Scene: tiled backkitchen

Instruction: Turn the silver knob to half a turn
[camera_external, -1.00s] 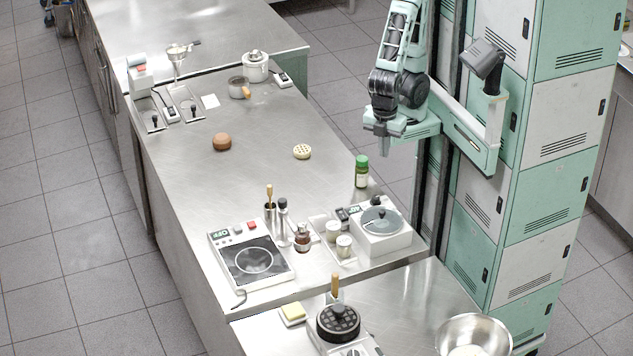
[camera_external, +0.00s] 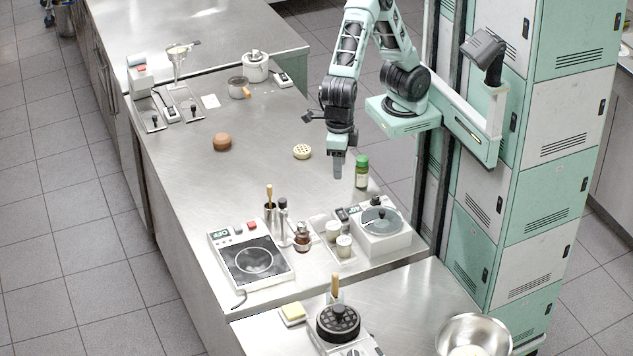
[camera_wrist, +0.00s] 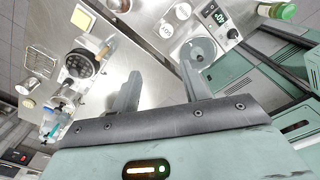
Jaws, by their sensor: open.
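My gripper (camera_external: 338,172) is open and empty, pointing down above the steel worktop, left of the green-capped bottle. In the wrist view my gripper (camera_wrist: 160,84) shows two fingers apart with bare steel between them. A white appliance (camera_external: 388,238) with a grey round lid stands on the worktop below and right of my gripper.
The green-capped bottle (camera_external: 361,172) stands close to my gripper. Two small jars (camera_external: 343,246) and a brown bottle (camera_external: 302,238) stand left of the appliance. The worktop's middle is mostly clear.

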